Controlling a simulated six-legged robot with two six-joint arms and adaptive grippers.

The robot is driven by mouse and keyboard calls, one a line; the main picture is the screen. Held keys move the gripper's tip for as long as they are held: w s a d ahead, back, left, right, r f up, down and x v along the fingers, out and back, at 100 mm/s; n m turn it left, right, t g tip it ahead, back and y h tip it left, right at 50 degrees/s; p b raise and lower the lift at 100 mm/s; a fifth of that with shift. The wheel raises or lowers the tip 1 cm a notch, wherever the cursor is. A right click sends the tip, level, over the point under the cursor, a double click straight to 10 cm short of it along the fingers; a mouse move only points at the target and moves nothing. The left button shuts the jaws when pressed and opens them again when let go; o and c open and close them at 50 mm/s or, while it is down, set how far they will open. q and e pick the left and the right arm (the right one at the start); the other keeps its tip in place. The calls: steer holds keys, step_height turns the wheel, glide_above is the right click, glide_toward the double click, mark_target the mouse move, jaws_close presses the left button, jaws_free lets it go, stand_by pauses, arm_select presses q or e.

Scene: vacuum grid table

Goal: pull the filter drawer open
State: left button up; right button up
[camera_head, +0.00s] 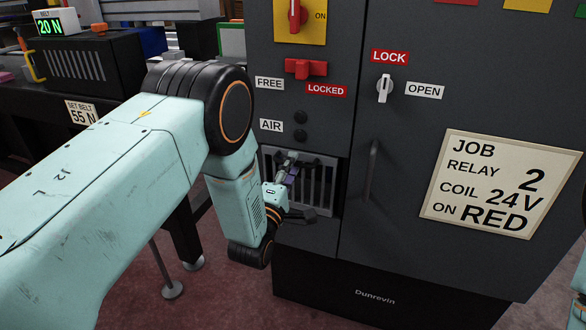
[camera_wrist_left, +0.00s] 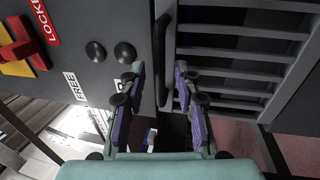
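The filter drawer (camera_head: 326,199) is the slatted grille low on the left of the dark cabinet, under the AIR label. Its front looks about flush with the cabinet. In the left wrist view its slats (camera_wrist_left: 235,60) fill the right side, and its dark bar handle (camera_wrist_left: 163,40) runs down the middle. My left gripper (camera_head: 290,165) is at the drawer front. In the left wrist view its purple-padded fingers (camera_wrist_left: 160,72) are spread, one on each side of the bar, with gaps visible. Whether the tips reach the bar's depth is unclear. My right gripper is out of view.
A red latch (camera_head: 305,68) sits by the FREE and LOCKED labels above the drawer. A white lever (camera_head: 384,88) by LOCK and OPEN stands upright. A vertical door handle (camera_head: 371,170) is right of the drawer. A dark machine (camera_head: 85,65) stands at left. Floor is clear before the cabinet.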

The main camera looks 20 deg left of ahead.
arm_select(q)
steer(key=shift+w+r, duration=0.15)
steer(key=shift+w, duration=0.7)
steer(key=shift+c, duration=0.2)
jaws_close()
